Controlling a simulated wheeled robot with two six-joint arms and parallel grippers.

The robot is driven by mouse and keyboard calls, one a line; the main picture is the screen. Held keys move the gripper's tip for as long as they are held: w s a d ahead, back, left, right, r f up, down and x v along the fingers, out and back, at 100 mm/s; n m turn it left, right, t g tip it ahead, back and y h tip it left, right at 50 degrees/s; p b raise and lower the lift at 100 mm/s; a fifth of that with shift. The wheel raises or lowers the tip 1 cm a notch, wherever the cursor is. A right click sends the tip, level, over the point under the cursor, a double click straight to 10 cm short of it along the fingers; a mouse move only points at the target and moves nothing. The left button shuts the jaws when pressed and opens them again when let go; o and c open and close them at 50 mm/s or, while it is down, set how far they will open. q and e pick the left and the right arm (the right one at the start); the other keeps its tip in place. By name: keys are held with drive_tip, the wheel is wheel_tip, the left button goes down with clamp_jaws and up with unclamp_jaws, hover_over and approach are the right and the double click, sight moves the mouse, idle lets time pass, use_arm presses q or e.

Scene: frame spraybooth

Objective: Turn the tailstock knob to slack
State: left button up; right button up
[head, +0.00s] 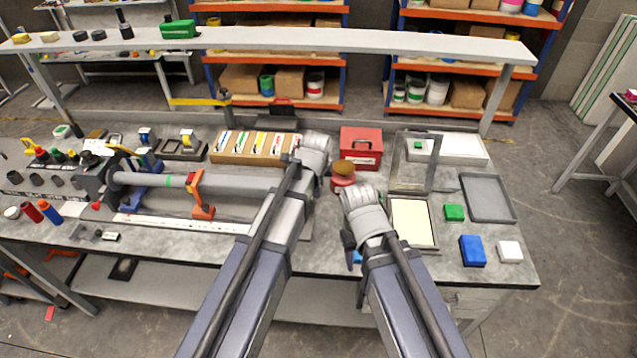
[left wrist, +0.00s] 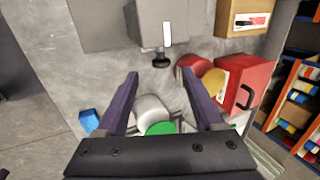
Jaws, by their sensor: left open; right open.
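In the left wrist view the grey tailstock block (left wrist: 140,22) shows at the top, with a white mark on its face. Its small black knob (left wrist: 161,61) sticks out toward my left gripper (left wrist: 162,76). That gripper is open and empty, with one finger on either side of the knob's line. The knob appears just beyond the fingertips; I cannot tell the exact gap. In the head view my left arm hides the knob and most of the tailstock. My right gripper (head: 351,250) is open, low near the table's front edge and partly hidden by its wrist.
A red box (head: 361,148) and a red pot with a tan top (head: 343,175) stand close to the knob. A grey tube (head: 230,182) runs left, past an orange support (head: 198,195). A blue block (left wrist: 89,120) lies near the table edge. Small blocks and trays fill the right end.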

use_arm(q)
drive_tip(key=w+g, duration=0.1)
drive_tip(key=w+r+g+p, duration=0.1)
drive_tip(key=w+g+p, duration=0.1)
drive_tip(key=shift+w+d+r, duration=0.1)
drive_tip(key=shift+w+r, duration=0.15)
drive_tip(key=shift+r, duration=0.15)
drive_tip(key=shift+r+g+p, duration=0.25)
drive_tip(key=shift+g+p, duration=0.05)
drive_tip(key=shift+g, duration=0.3)
drive_tip(key=shift+s+f, duration=0.1)
drive_tip(key=shift+s, duration=0.1)
wheel_tip(320, 180, down, 8)
drive_tip(key=b, duration=0.8)
use_arm(e)
wheel_tip(320, 180, down, 4)
drive_tip(key=shift+f, duration=0.1)
use_arm(q)
clamp_jaws()
